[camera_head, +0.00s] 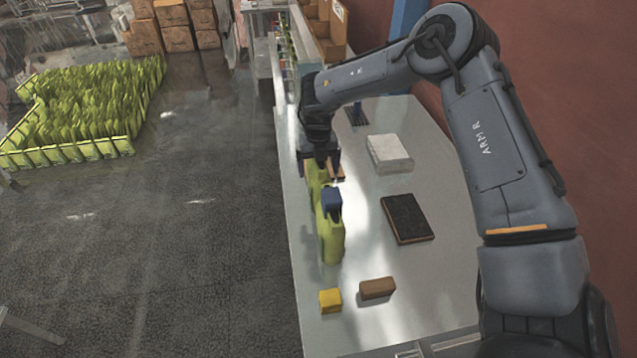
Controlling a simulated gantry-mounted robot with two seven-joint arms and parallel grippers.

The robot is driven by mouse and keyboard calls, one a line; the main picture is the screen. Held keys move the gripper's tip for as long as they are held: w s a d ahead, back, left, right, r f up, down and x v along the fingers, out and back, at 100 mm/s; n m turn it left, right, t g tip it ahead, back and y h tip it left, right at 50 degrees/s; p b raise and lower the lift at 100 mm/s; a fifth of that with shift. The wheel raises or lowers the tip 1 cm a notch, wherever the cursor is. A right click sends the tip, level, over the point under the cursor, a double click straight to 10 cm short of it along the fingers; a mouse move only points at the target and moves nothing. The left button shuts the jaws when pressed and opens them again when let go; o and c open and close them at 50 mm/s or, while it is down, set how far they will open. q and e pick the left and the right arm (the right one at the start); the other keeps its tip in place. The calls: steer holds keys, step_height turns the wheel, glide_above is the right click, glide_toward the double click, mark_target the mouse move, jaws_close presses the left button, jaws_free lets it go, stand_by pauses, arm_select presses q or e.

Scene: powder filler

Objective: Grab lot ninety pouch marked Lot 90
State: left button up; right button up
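Two yellow-green pouches stand on the light table. The nearer pouch (331,242) is upright with a dark blue piece (332,199) at its top. The farther pouch (315,186) stands just behind it, partly hidden. No lot marking is readable on either. My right gripper (321,166) points down over the farther pouch's top, its two fingers apart. I cannot tell whether a finger touches the pouch. My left gripper is not in view.
On the table (375,260) lie a white block (389,153), a dark brown-edged pad (407,218), a yellow block (330,301) and a brown block (377,288). Many green pouches (85,105) stand on the floor at left. Cardboard boxes (178,38) are stacked behind.

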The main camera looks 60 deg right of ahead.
steer(key=shift+f, duration=0.15)
stand_by(0.5)
steer(key=c, duration=1.6)
jaws_close()
